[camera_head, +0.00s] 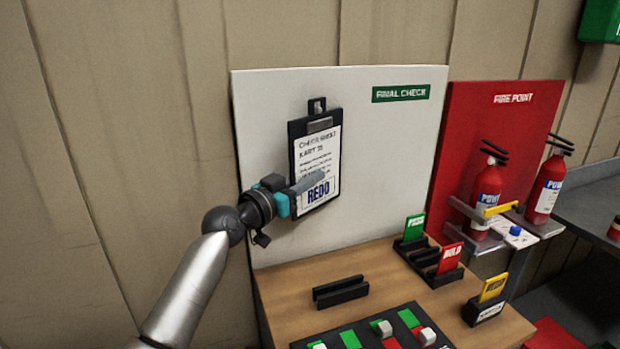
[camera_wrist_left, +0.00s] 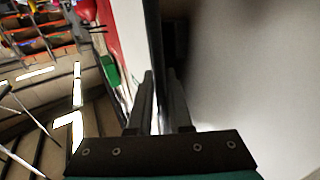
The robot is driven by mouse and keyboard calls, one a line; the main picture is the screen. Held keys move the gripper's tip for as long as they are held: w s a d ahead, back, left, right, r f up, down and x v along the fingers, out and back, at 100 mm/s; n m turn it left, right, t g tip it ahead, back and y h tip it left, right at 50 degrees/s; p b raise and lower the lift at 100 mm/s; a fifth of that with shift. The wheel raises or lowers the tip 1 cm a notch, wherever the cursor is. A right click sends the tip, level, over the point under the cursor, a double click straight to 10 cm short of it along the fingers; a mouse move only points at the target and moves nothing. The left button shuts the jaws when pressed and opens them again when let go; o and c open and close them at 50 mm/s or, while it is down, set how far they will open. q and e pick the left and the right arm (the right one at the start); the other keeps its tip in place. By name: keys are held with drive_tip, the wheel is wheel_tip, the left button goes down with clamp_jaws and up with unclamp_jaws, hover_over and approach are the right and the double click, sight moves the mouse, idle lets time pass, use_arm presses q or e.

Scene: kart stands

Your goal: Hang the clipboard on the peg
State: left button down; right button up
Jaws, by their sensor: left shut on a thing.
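The clipboard (camera_head: 316,165) is dark with a white check sheet marked REDO. It is upright, slightly tilted, in front of the white FINAL CHECK board (camera_head: 395,150). Its top tab (camera_head: 317,105) has an opening; I cannot tell whether the peg is in it, and no separate peg shows. My left gripper (camera_head: 305,188) is shut on the clipboard's lower left edge. In the left wrist view the clipboard (camera_wrist_left: 154,50) is seen edge-on between the two fingers (camera_wrist_left: 160,100), close to the pale board. My right gripper is not in view.
Below is a wooden table (camera_head: 285,275) with a black slotted block (camera_head: 341,291), a switch panel (camera_head: 375,330) and card holders with green (camera_head: 414,228), red (camera_head: 451,257) and yellow (camera_head: 493,287) cards. A red FIRE POINT board (camera_head: 460,120) with extinguishers (camera_head: 487,190) stands at right.

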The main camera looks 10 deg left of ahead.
use_arm(q)
drive_tip(key=shift+w+a+f, duration=0.15)
drive_tip(key=shift+a+f, duration=0.05)
drive_tip(key=shift+a, duration=0.3)
drive_tip(key=c, duration=1.2)
unclamp_jaws()
drive_tip(key=shift+c, duration=0.2)
drive_tip(key=shift+o, duration=0.7)
drive_tip(key=shift+w+a+f, duration=0.1)
drive_tip(key=shift+w, duration=0.05)
drive_tip(key=o, duration=0.3)
drive_tip(key=shift+d, duration=0.2)
drive_tip(key=shift+o, duration=0.2)
drive_tip(key=shift+s, duration=0.25)
drive_tip(key=r+b+v, duration=0.1)
drive_tip(key=v, duration=1.4)
drive_tip(key=shift+f, duration=0.3)
drive_tip(key=shift+d, duration=0.1)
